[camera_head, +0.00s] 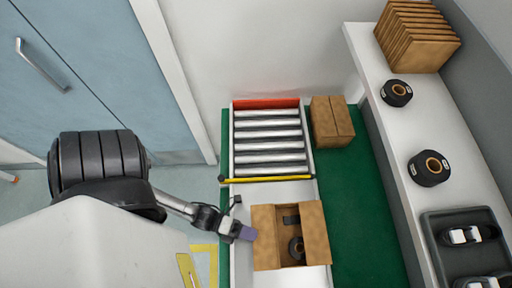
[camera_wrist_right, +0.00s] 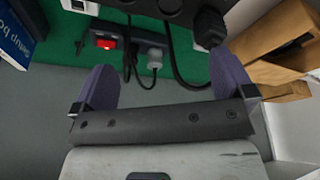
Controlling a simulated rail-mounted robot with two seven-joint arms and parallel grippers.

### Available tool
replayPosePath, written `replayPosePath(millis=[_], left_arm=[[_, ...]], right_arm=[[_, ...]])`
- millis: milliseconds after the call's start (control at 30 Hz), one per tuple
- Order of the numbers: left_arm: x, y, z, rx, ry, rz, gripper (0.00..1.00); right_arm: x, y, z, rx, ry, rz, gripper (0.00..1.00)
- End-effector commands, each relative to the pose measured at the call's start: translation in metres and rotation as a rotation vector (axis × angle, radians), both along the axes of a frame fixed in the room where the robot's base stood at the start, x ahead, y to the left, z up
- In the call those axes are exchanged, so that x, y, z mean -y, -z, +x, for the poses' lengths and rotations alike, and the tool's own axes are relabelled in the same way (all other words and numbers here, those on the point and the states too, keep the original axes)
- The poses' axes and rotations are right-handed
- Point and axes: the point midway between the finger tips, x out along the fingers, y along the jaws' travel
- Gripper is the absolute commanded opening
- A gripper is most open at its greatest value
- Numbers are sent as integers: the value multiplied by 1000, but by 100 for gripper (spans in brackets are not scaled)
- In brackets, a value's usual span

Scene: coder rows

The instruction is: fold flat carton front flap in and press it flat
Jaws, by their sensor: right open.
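The brown cardboard carton (camera_head: 265,250) stands at the near end of the conveyor lane in the head view. Broad panels show at its left and right, with an opening between them. A black ring-shaped roll (camera_head: 296,248) and a dark item (camera_head: 291,221) lie inside. I cannot clearly make out the front flap. My left gripper (camera_head: 248,234), with purple fingertips, is at the carton's left edge; I cannot tell whether it touches or how its jaws stand. My right gripper (camera_wrist_right: 165,84) shows only in the right wrist view, its purple fingers wide apart with nothing between them.
A roller conveyor (camera_head: 268,142) with a yellow bar (camera_head: 266,179) lies behind the carton. A closed box (camera_head: 331,121) sits on the green mat (camera_head: 355,200). The right shelf holds black rolls (camera_head: 397,93), flat cartons and a grey tray (camera_head: 440,222). Cables (camera_wrist_right: 172,60) show beyond the right gripper.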

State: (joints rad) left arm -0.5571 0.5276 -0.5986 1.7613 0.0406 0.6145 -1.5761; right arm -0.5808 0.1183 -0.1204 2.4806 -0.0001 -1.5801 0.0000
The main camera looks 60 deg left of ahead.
Motion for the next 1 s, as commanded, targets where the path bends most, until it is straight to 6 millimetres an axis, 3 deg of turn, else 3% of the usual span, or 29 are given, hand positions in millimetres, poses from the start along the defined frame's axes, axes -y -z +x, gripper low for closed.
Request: replayPosePath(millis=[200, 567, 900, 1000], left_arm=[[11, -1, 11, 0, 0, -1, 30], [13, -1, 13, -1, 0, -1, 30], [12, -1, 13, -1, 0, -1, 0], [12, -1, 13, -1, 0, -1, 0]], right_arm=[[2, -1, 0, 0, -5, -8, 100], [2, -1, 0, 1, -4, -5, 100], [-1, -1, 0, 1, 3, 2, 100], [-1, -1, 0, 1, 3, 3, 100]])
